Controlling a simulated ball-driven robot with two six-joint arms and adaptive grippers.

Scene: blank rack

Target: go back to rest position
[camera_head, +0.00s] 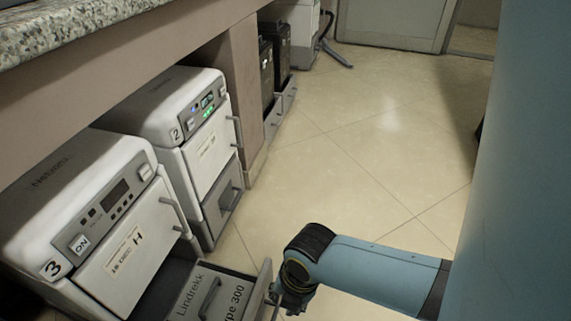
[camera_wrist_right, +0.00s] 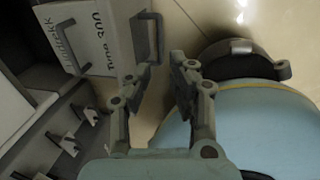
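My right gripper (camera_head: 287,296) is at the outer end of the open drawer under machine 3. In the right wrist view its two fingers (camera_wrist_right: 160,75) are spread with a gap and nothing between them. A grey block (camera_head: 232,287) marked "Lindrekk" and "Type 300" lies in the drawer, with a dark handle on top. It also shows in the wrist view (camera_wrist_right: 80,35), beyond the fingertips. I cannot tell whether the gripper touches the drawer front (camera_head: 263,283). My left gripper is not in view.
White machine 3 (camera_head: 75,200) and machine 2 (camera_head: 165,100) stand under a granite counter (camera_head: 70,25) on the left. Machine 2 has lit lights and a closed drawer (camera_head: 222,205). Dark units (camera_head: 275,60) stand farther back. The tiled floor (camera_head: 370,140) is clear.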

